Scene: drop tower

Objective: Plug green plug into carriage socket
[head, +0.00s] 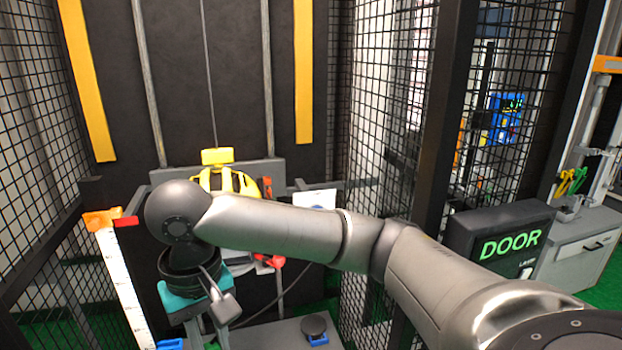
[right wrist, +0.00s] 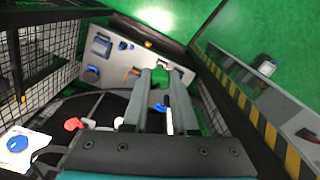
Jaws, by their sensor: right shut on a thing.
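My right gripper (right wrist: 162,76) is shut on a small green thing, which looks like the green plug (right wrist: 161,74); it shows at the fingertips in the right wrist view. In the head view my right arm comes in from the right and bends down, and its fingertips are hidden. The carriage (head: 275,172), with a yellow harness (head: 225,181), is behind the arm, in front of the dark tower wall. My arm covers its lower part, and I cannot make out its socket. My left gripper is not in view.
A grey panel (right wrist: 118,57) with blue and orange fittings lies beyond the fingertips. A red knob (head: 276,262) and a white card with a blue disc (right wrist: 18,144) are near the carriage. Mesh fences (head: 385,120) stand on both sides. A DOOR box (head: 497,243) is at right.

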